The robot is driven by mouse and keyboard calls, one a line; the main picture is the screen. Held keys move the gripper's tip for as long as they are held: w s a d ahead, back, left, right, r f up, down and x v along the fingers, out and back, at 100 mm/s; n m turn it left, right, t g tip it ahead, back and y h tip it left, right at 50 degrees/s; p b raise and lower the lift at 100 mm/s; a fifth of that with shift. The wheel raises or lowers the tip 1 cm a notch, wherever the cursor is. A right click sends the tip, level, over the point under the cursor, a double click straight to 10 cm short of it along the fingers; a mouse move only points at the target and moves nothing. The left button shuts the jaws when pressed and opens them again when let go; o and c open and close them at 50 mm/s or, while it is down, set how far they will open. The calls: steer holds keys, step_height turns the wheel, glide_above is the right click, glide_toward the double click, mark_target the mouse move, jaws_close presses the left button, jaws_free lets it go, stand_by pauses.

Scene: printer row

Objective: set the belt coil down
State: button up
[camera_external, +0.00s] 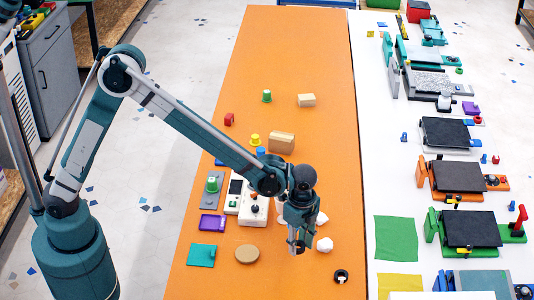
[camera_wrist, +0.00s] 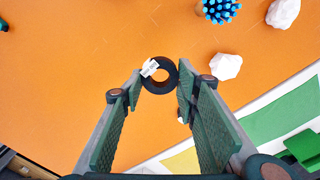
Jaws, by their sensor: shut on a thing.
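The belt coil (camera_wrist: 160,76) is a black ring with a white label, seen in the wrist view between my fingertips. My gripper (camera_wrist: 158,84) is shut on its outer sides. In the external view my gripper (camera_external: 297,249) points down over the front part of the orange table (camera_external: 225,270); the coil is hard to make out there. I cannot tell whether the coil touches the table.
White lumps (camera_external: 325,244) lie right of my gripper. Another dark round thing (camera_external: 341,276) lies near the table's right edge. A tan disc (camera_external: 247,253) and a teal plate (camera_external: 202,255) lie to the left. A white-and-grey device (camera_external: 250,208) stands behind.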

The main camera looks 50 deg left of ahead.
step_height(320, 180, up, 5)
steer(key=w+a, duration=1.2)
steer(key=a, duration=0.1)
steer(key=w+a+p, duration=0.1)
steer(key=w+a, duration=0.3)
steer(key=a, duration=0.4)
steer(key=w+a, duration=0.4)
steer(key=a, duration=0.4)
steer(key=shift+m, duration=0.4)
steer(key=shift+w+a+f, duration=0.1)
steer(key=shift+w+f, duration=0.05)
steer(key=shift+f, duration=1.05)
steer(key=shift+w+f, duration=0.15)
steer(key=shift+f, duration=1.05)
steer(key=shift+f, duration=0.15)
steer(key=shift+f, duration=3)
steer(key=shift+f+b, duration=0.35)
steer(key=shift+f, duration=1.5)
